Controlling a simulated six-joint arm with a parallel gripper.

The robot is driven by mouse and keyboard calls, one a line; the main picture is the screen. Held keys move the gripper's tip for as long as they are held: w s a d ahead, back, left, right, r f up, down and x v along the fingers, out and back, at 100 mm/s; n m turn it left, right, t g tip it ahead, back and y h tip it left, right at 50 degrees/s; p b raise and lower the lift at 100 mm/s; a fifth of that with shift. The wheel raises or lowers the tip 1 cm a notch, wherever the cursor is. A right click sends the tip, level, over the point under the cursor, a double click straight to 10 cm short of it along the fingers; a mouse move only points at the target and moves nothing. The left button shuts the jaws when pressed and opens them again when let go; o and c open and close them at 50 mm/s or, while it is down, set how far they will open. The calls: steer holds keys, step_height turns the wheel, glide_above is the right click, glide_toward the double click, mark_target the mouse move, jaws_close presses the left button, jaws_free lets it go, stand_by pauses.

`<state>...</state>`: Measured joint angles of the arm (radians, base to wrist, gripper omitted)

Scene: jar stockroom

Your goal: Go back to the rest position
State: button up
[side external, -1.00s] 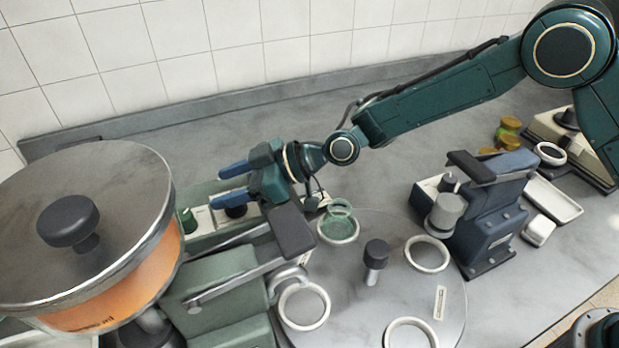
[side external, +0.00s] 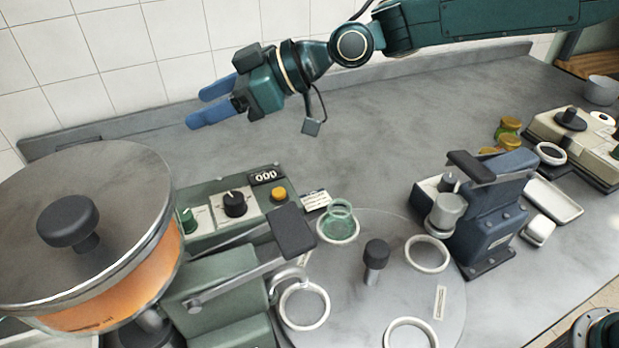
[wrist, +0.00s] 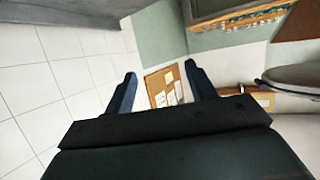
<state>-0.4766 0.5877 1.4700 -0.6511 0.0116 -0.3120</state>
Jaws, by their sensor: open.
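My gripper (side external: 208,106) hangs in the air at the upper left of the side view, well above the grey worktop. Its two blue fingers are apart and point left, with nothing between them. In the wrist view my gripper (wrist: 160,85) also shows open and empty, facing the tiled wall and a board with papers (wrist: 166,86) in the distance.
Below stands a green machine with knobs (side external: 235,205) and a large lidded orange pot (side external: 140,275). A turntable (side external: 400,290) carries white rings and a green glass jar (side external: 338,215). A dark blue press (side external: 490,215) stands right. The back worktop is clear.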

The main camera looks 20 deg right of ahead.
steer(key=shift+r, duration=0.45)
steer(key=shift+d, duration=0.15)
steer(key=s+d+r+m+t+h, duration=0.1)
steer(key=s+d+r+m+h, duration=0.15)
steer(key=d, duration=0.65)
steer(key=s+d+r+m+t+h, duration=0.15)
steer(key=s+d, duration=0.25)
steer(key=d, duration=0.5)
steer(key=s+d+r+m+h, duration=0.1)
steer(key=s+d+m+h, duration=0.2)
steer(key=d, duration=0.5)
steer(key=s+d+f+m+g+h, duration=0.1)
steer(key=s+d+f+m+h, duration=0.1)
steer(key=s+d, duration=0.6)
steer(key=s+d+f+m+g+h, duration=0.1)
steer(key=s+d+f+m+h, duration=0.2)
steer(key=s+d, duration=0.6)
steer(key=s+f+m, duration=0.1)
steer(key=s+f, duration=0.1)
steer(key=s, duration=0.4)
steer(key=shift+d+f+m+h, duration=0.15)
steer(key=shift+d+m+h, duration=0.1)
steer(key=shift+m+h, duration=0.05)
